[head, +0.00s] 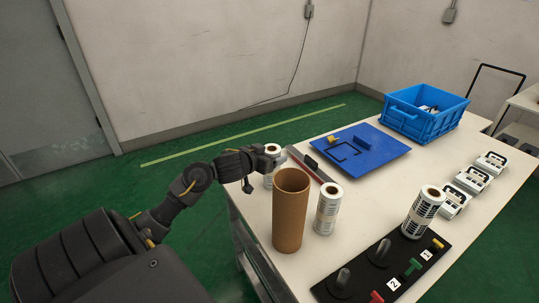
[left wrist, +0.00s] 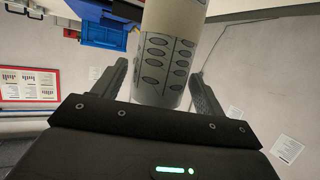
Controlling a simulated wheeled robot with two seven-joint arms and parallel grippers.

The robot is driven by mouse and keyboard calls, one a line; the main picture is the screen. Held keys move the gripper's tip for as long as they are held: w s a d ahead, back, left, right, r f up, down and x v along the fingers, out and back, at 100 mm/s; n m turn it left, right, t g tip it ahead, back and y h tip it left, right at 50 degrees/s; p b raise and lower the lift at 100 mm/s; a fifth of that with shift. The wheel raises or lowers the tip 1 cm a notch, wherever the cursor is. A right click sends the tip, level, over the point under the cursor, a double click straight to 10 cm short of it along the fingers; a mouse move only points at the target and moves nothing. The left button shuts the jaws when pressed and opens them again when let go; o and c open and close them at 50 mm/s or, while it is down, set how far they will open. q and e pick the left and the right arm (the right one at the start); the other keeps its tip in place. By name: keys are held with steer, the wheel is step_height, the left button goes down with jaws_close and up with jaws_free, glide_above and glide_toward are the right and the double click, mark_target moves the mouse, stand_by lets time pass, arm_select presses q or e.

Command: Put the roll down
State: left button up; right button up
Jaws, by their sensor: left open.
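My left gripper (head: 268,160) is open around a white roll (head: 273,150) at the table's left edge, behind the cardboard tube. In the left wrist view that film roll (left wrist: 165,55), printed with grey oval keys, stands between the two spread fingers (left wrist: 160,82), with gaps showing beside it. Its foot is partly hidden in the head view. A second roll (head: 327,210) stands upright on the table right of the tube. My right gripper is not in view.
A tall brown cardboard tube (head: 290,215) stands close in front of my left gripper. A blue board (head: 385,157) with an outlined area and a blue bin (head: 425,112) lie behind. Several white devices (head: 473,180) line the right side. The table (head: 375,205) is clear at its middle.

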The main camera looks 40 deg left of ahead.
arm_select(q)
steer(key=p+v, duration=0.3)
steer(key=v, duration=0.9)
steer(key=shift+r, duration=0.2)
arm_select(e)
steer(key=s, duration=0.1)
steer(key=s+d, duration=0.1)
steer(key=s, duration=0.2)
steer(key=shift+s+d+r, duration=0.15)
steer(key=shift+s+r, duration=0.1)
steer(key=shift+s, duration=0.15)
